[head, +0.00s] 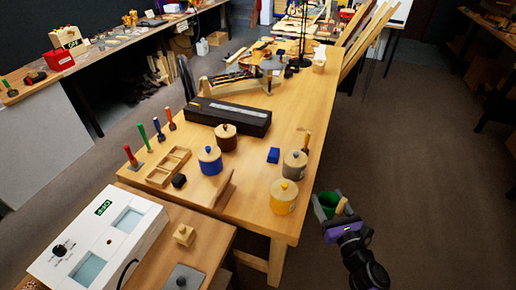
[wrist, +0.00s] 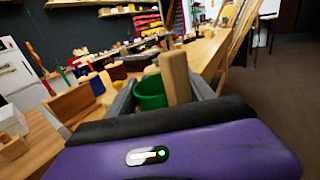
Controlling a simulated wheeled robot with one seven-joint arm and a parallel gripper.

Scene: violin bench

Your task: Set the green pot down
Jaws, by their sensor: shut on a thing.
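The green pot (wrist: 150,95) is held in my gripper in the wrist view, between the two grey fingers. A wooden piece (wrist: 175,78) stands up at the pot's right side and partly hides it; I cannot tell whether it is in the pot. In the head view the green pot (head: 327,202) is off the right front edge of the bench (head: 240,215), above the floor. My gripper (head: 330,212) is shut on it there, beside the yellow pot (head: 283,197).
The floor at right is clear.

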